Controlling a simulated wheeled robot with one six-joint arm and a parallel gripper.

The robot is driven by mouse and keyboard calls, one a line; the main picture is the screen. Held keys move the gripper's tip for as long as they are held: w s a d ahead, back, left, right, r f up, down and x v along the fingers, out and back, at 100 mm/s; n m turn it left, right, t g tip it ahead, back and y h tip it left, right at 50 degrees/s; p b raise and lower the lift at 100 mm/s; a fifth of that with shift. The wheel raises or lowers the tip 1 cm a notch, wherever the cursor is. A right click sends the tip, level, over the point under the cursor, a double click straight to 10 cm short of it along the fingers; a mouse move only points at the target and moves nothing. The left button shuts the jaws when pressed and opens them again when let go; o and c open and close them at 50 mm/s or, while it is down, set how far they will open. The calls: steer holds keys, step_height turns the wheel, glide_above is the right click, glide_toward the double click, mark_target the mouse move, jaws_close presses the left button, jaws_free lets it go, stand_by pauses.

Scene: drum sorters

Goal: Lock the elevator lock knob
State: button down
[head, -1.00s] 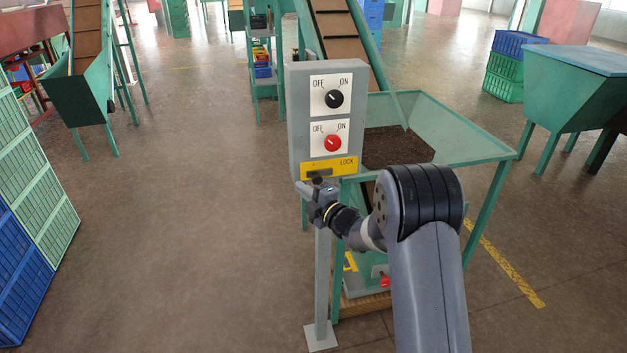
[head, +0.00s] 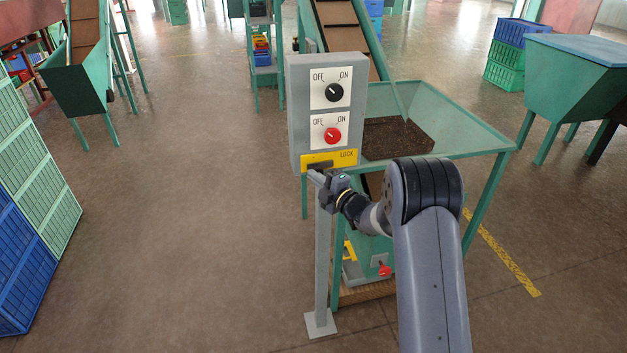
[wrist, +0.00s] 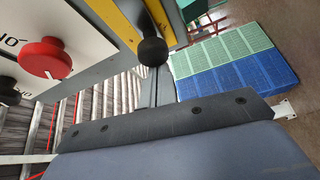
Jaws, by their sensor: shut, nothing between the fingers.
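A grey control box (head: 292,120) stands on a post. It carries a black knob (head: 334,92), a red knob (head: 332,135) and a yellow LOCK plate (head: 346,156) with a dark slot at its bottom. In the wrist view a black ball-ended lock knob (wrist: 152,51) stands out from the yellow plate (wrist: 125,22), just beyond my gripper's dark edge. My gripper (head: 314,175) is shut and empty, right below the box's lower left edge. The lock knob is not clearly distinguishable there in the head view. Contact between gripper and knob cannot be told.
A green hopper (head: 478,143) stands right behind the box, partly beside my arm. A lower red knob (head: 384,269) is on the machine below. Blue and green crates (head: 35,195) stand at the left. The floor left of the post is clear.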

steer(key=shift+w+d+b, duration=0.2)
steer(key=shift+d+b, duration=0.5)
steer(key=shift+d, duration=0.1)
steer(key=shift+w+d+b, duration=0.25)
steer(key=shift+d+b, duration=0.4)
steer(key=shift+d, duration=0.2)
steer(key=shift+w+d+b, duration=0.2)
steer(key=shift+d+b, duration=0.5)
steer(key=shift+d, duration=0.1)
